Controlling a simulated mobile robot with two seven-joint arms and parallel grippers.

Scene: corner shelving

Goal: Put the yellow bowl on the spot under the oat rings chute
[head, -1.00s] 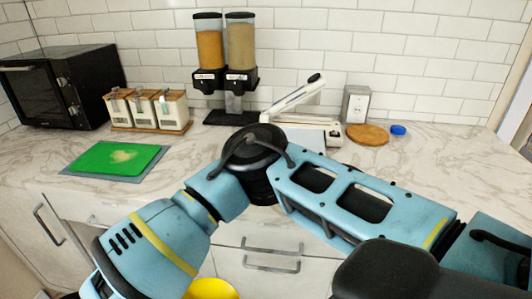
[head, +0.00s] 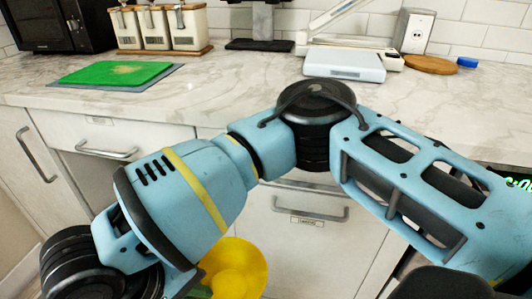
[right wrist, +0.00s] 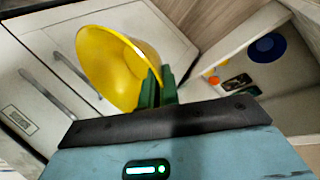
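The yellow bowl (head: 236,268) is at the bottom of the head view, below counter height, in front of the cabinet fronts. It also shows in the right wrist view (right wrist: 108,62), tilted on its side. My right gripper (right wrist: 157,88) has its green fingers shut on the bowl's rim. In the head view only a bit of the green fingers shows beside the bowl. The dispenser's black base (head: 262,44) stands at the back of the counter; its chutes and containers are cut off by the top edge. My left gripper is not in view.
A green cutting board (head: 116,73) lies on the counter (head: 225,85) at left, below several canisters (head: 185,27) and a black microwave (head: 62,24). The counter before the dispenser is clear.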

